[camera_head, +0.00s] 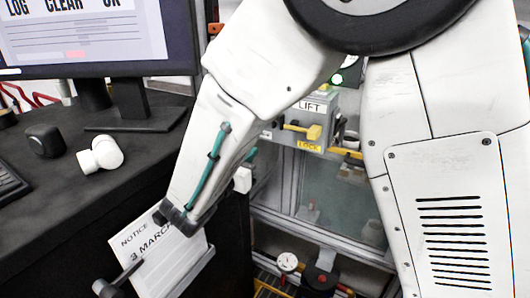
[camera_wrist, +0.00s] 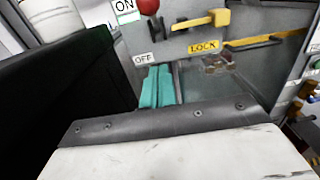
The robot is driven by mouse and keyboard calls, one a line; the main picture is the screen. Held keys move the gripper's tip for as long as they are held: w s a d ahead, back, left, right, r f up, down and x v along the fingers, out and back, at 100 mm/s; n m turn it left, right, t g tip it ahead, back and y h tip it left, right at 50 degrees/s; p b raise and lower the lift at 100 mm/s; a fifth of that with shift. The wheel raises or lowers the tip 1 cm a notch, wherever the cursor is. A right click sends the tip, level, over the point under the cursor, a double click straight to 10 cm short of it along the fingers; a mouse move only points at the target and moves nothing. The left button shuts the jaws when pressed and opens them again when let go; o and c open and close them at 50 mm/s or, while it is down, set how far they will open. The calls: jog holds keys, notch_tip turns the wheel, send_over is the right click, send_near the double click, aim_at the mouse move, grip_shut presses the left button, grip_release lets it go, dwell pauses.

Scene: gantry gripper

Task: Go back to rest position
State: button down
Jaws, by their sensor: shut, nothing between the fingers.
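My gripper (camera_wrist: 157,72) shows in the wrist view as two teal fingers side by side, shut and empty. The fingers lie in front of the grey panel (camera_wrist: 190,65), just below an OFF label (camera_wrist: 143,59). I cannot tell from this view whether they touch it. In the head view my white arm comes down from the top and hides part of the scene. I cannot make out the fingertips clearly there.
The panel has a yellow lever (camera_head: 312,131), a LIFT label (camera_head: 311,106) and a LOCK label (camera_head: 309,147). A red knob (camera_wrist: 148,6) is above. A dark desk (camera_head: 75,185) with a monitor (camera_head: 85,40) stands left. A notice sheet (camera_head: 165,262) and a gauge (camera_head: 288,262) are low.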

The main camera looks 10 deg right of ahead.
dwell(0.4)
jog(key=s+d+f+m+g+y, duration=0.2)
jog(key=s+d+f+m+g, duration=0.1)
jog(key=s+d+m+g, duration=1)
jog(key=s+d+r+m+y, duration=0.2)
jog(key=s+r+m+y, duration=0.1)
jog(key=s+m+y, duration=0.2)
jog(key=s+d+r+m+y, duration=0.1)
jog(key=s+r+m+y, duration=0.2)
jog(key=s+m, duration=0.6)
jog(key=shift+s+d+r+m+t+y, duration=0.2)
jog(key=shift+s+d+m+t+y, duration=0.15)
jog(key=shift+s+y, duration=0.8)
